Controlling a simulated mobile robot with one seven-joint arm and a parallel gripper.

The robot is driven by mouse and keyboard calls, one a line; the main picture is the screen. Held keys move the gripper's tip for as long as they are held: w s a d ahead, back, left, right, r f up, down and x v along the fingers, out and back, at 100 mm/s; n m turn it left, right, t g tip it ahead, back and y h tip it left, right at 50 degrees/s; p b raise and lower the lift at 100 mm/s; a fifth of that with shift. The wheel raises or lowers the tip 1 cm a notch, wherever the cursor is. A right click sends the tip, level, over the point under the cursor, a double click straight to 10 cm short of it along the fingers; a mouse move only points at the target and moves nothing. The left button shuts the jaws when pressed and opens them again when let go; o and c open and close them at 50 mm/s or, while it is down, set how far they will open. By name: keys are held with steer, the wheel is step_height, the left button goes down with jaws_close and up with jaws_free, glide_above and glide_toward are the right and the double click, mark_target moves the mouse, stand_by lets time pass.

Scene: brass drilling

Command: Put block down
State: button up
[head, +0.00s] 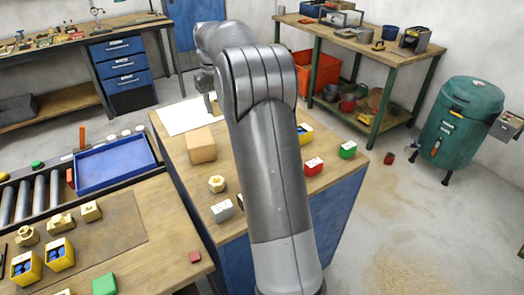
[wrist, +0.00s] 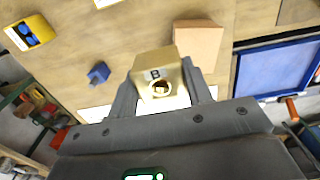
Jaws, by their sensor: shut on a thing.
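In the head view the white sheet (head: 183,118) lies at the far left of the wooden-topped bench (head: 188,176). My arm reaches to that end and hides most of the gripper there.
A tan box (head: 201,145) stands just in front of the sheet; it also shows in the wrist view (wrist: 198,45). Nearer are a brass part (head: 217,184) and a grey block (head: 222,211). A blue tray (head: 115,163) is left.

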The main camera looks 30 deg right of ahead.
steer(key=w+d+f, duration=0.2)
steer(key=d, duration=1.3)
steer(key=w+a+f, duration=0.2)
steer(key=f, duration=0.2)
steer(key=w+a+f, duration=0.3)
steer(key=f, duration=0.1)
steer(key=w+a+f, duration=0.2)
steer(key=w+f, duration=0.1)
steer(key=f, duration=0.1)
steer(key=shift+w+a, duration=0.15)
steer(key=shift+w, duration=0.05)
steer(key=shift+f, duration=1.95)
steer(key=shift+f, duration=0.15)
steer(key=o, duration=1.4)
steer(key=shift+o, duration=0.2)
